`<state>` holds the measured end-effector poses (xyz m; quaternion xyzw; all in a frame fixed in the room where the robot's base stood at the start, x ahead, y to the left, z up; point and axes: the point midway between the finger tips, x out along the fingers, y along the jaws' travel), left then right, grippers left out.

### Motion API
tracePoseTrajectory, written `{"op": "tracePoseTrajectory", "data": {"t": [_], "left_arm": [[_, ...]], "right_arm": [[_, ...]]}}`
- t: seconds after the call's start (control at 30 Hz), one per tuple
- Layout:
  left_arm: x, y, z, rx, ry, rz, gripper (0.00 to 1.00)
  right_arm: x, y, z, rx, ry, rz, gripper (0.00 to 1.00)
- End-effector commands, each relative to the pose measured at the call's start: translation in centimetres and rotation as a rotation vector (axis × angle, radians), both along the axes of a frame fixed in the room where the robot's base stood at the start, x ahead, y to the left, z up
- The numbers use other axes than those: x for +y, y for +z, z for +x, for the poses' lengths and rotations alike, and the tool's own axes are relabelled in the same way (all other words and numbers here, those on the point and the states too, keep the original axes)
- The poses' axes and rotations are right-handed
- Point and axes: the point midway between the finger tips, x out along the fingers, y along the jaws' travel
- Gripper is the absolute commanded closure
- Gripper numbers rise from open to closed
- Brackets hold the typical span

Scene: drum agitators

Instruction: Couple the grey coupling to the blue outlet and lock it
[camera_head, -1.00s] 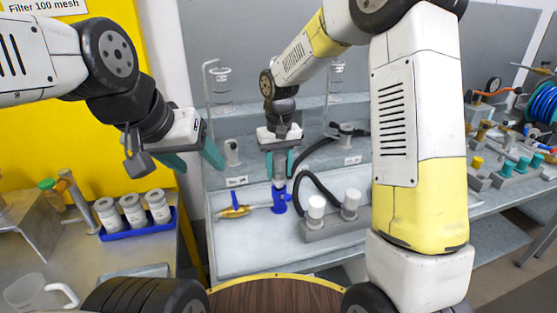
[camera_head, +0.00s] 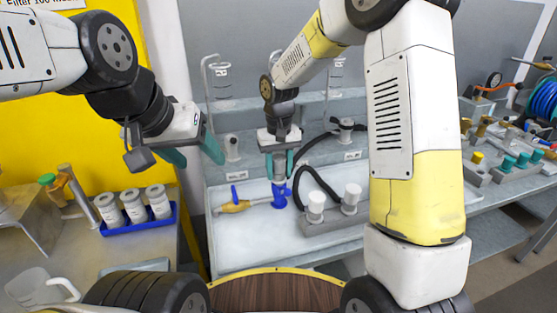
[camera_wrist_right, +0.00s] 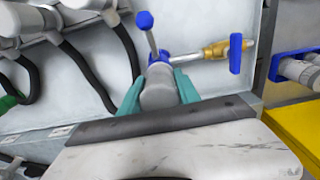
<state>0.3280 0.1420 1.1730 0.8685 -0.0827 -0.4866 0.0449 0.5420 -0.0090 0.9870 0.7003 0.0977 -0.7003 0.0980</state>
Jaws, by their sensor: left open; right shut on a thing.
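The blue outlet (camera_head: 279,199) stands on the white counter, at the end of a short pipe with a brass valve (camera_head: 233,206) that has a blue handle. My right gripper (camera_head: 279,172) is directly above the outlet, pointing down, shut on the grey coupling (camera_wrist_right: 158,90). In the right wrist view the coupling sits between the teal fingertips (camera_wrist_right: 160,94), in line with the outlet (camera_wrist_right: 159,61). A lever with a blue ball (camera_wrist_right: 144,19) sticks out beside it. I cannot tell whether the coupling is fully seated. My left gripper (camera_head: 195,153) is open and empty, up to the left.
A grey block with white-capped posts (camera_head: 316,205) and a black hose (camera_head: 313,178) stands right of the outlet. A blue tray (camera_head: 140,225) of white bottles is at the left. The counter in front of the outlet is clear.

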Motion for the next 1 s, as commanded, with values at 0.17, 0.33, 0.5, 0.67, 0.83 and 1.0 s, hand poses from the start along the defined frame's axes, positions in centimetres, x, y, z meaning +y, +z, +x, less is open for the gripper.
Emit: {"op": "tracePoseTrajectory", "data": {"t": [0.17, 0.33, 0.5, 0.67, 0.83, 1.0], "left_arm": [[0.00, 0.00, 0.00, 0.000, 0.000, 0.000, 0.40], [0.00, 0.00, 0.00, 0.000, 0.000, 0.000, 0.40], [0.00, 0.00, 0.00, 0.000, 0.000, 0.000, 0.40], [0.00, 0.00, 0.00, 0.000, 0.000, 0.000, 0.40], [0.00, 0.00, 0.00, 0.000, 0.000, 0.000, 0.40], [0.00, 0.00, 0.00, 0.000, 0.000, 0.000, 0.40]], "right_arm": [[0.01, -0.18, 0.02, 0.000, 0.000, 0.000, 1.00], [0.01, -0.39, 0.02, 0.000, 0.000, 0.000, 1.00], [0.01, -0.59, 0.03, -0.001, 0.000, 0.000, 1.00], [0.01, -0.61, 0.04, -0.001, 0.000, 0.000, 1.00], [0.01, -0.60, 0.03, -0.001, 0.000, 0.000, 0.36], [0.01, -0.62, 0.02, 0.000, 0.000, 0.000, 0.36]]}}
